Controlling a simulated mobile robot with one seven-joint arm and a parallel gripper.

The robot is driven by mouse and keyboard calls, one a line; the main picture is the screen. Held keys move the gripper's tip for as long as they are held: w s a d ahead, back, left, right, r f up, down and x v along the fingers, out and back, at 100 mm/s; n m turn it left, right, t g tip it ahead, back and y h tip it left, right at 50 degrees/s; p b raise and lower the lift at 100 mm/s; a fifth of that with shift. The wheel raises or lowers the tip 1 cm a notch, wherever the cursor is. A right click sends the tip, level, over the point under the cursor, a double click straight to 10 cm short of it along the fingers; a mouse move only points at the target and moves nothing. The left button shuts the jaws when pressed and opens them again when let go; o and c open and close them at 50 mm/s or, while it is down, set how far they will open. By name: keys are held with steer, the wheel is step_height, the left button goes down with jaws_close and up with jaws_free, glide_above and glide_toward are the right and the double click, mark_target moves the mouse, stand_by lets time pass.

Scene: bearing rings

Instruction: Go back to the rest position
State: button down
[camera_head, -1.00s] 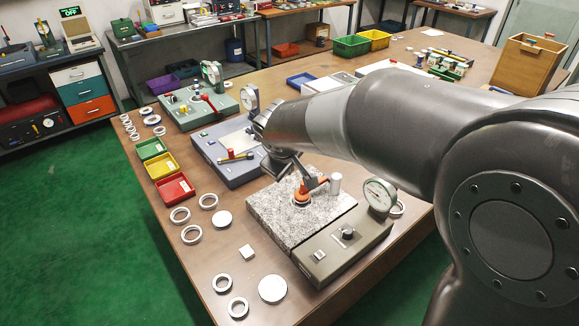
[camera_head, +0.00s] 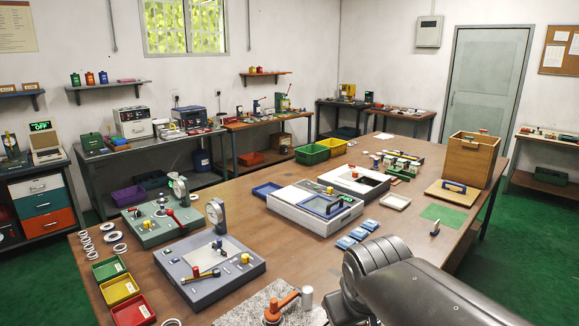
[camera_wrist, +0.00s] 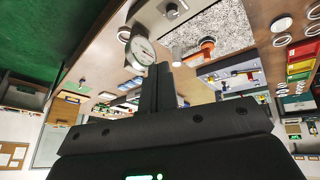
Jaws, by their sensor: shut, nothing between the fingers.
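My gripper (camera_wrist: 158,88) shows in the wrist view with its dark fingers together and nothing between them. It is clear of the table; the table appears upside down or tilted in that view. My arm reaches into the lower right of the head view, and the gripper itself is out of that frame. The granite plate (camera_head: 245,308) with an orange-handled part (camera_head: 282,306) on it is at the bottom of the head view. In the wrist view the granite plate (camera_wrist: 225,28) and a round dial gauge (camera_wrist: 141,51) lie beyond the fingertips, apart from them.
A blue-grey fixture (camera_head: 190,284) and a green fixture (camera_head: 150,228) stand on the left of the table. Red (camera_head: 133,312), yellow (camera_head: 119,289) and green (camera_head: 109,268) trays line its left edge. A wooden box (camera_head: 470,158) stands far right. Bare tabletop lies around the middle.

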steer(key=s+d+m, duration=0.3)
steer(key=s, duration=0.5)
steer(key=shift+s+d+f+m, duration=0.25)
steer(key=shift+d+f+m, duration=0.05)
steer(key=shift+d, duration=0.1)
steer(key=c, duration=2.1)
jaws_free()
